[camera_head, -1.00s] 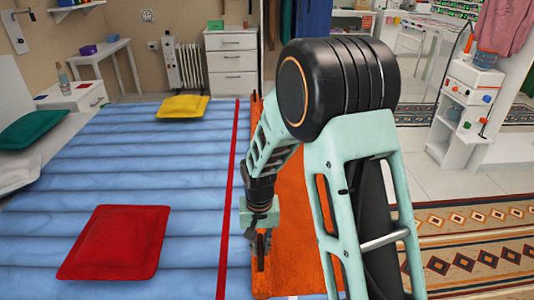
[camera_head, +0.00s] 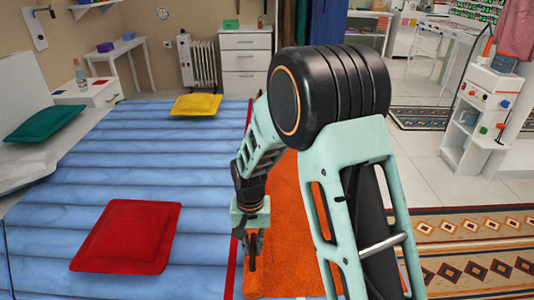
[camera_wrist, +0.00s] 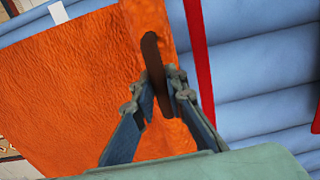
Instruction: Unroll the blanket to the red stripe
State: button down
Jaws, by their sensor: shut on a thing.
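The orange blanket (camera_head: 285,215) lies spread on the blue quilted bed, right of the red stripe (camera_head: 248,116). In the wrist view the blanket (camera_wrist: 70,90) fills the left side, and its edge runs beside the red stripe (camera_wrist: 197,55) with a narrow blue gap. My gripper (camera_head: 252,262) is low at the blanket's left edge, close to the stripe. In the wrist view my gripper (camera_wrist: 160,92) is shut on a dark brown strip at the blanket's edge. My arm hides the blanket's far part in the head view.
A red pillow (camera_head: 126,236) lies left of the stripe, a yellow pillow (camera_head: 195,105) farther back, and a green pillow (camera_head: 44,123) at the far left. A white shelf unit (camera_head: 474,125) and patterned rug (camera_head: 470,250) are right. The blue bed surface (camera_head: 130,170) between the pillows is clear.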

jog(key=shift+a, duration=3.35)
jog(key=c, duration=1.6)
grip_release()
jog(key=shift+r, duration=0.1)
notch_tip(320, 180, up, 8)
jog(key=p, duration=0.5)
jog(key=shift+p, duration=0.4)
